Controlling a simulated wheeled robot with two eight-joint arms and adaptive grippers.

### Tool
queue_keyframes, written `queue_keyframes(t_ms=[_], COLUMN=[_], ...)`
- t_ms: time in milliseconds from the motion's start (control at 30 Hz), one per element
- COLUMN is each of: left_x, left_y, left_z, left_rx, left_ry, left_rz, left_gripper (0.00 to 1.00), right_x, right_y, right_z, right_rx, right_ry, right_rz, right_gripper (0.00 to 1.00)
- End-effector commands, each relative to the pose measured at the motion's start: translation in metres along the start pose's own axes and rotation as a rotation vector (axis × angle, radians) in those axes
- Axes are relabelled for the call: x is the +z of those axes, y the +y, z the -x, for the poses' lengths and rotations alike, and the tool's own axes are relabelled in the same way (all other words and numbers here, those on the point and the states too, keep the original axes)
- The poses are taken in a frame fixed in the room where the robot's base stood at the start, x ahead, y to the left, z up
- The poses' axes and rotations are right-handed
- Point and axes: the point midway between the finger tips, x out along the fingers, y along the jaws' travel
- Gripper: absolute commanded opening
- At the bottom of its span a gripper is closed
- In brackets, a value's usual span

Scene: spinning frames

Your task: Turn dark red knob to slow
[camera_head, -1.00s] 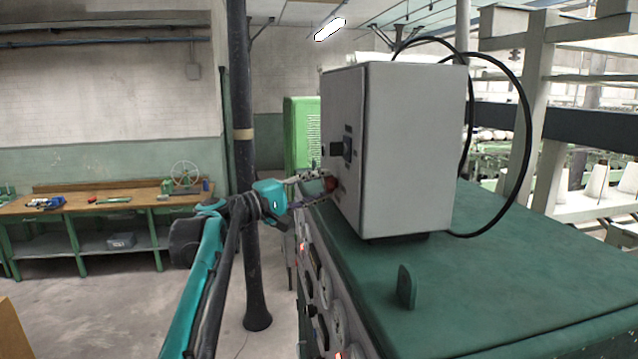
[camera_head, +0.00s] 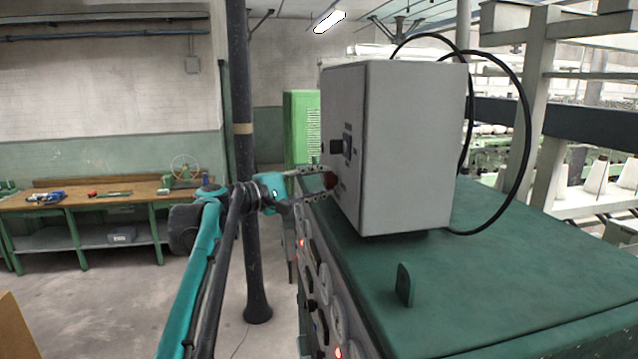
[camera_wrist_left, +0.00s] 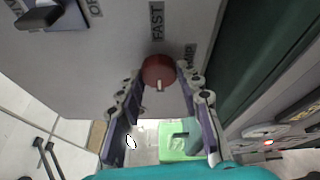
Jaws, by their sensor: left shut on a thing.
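The dark red knob (camera_head: 330,181) sits on the left-facing front of a grey control box (camera_head: 415,150). In the left wrist view the round knob (camera_wrist_left: 158,72) has a white pointer mark on its lower part. The label FAST (camera_wrist_left: 157,22) stands above the knob there. A second label (camera_wrist_left: 190,56) at its right is partly hidden and I cannot read it fully. My left gripper (camera_head: 316,184) is shut on the knob, one finger on either side. It also shows in the left wrist view (camera_wrist_left: 160,82). My right gripper is not in view.
A black switch (camera_wrist_left: 42,17) is on the same panel. The box stands on a green machine top (camera_head: 500,280) with a small upright green tab (camera_head: 405,285). Black cables (camera_head: 525,130) loop behind the box. A dark column (camera_head: 246,150) stands behind my left arm.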

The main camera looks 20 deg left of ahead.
Motion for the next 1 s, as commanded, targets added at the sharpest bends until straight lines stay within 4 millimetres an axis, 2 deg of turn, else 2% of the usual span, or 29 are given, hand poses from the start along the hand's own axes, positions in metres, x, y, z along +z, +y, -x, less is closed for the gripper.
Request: queue_keyframes(t_ms=[33, 100, 467, 567, 900, 1000], left_x=[0.000, 0.000, 0.000, -0.001, -0.001, -0.001], left_y=[0.001, 0.001, 0.000, 0.000, 0.000, 0.000], left_z=[0.000, 0.000, 0.004, 0.016, 0.088, 0.104], left_rx=[0.002, 0.002, 0.001, 0.001, 0.002, 0.001], left_ry=[-0.001, -0.001, 0.000, 0.002, 0.004, 0.002], left_rz=[0.002, 0.002, 0.000, 0.000, 0.001, 0.001], left_gripper=[0.40, 0.56, 0.56, 0.56, 0.56, 0.56], right_x=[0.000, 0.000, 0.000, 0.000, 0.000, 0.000], right_y=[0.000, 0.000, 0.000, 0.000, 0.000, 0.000], right_z=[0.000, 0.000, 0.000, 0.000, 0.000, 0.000], right_rx=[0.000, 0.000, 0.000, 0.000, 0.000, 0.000], right_ry=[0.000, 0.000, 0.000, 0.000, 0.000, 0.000], right_rz=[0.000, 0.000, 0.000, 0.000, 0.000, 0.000], right_gripper=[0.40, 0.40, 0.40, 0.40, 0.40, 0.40])
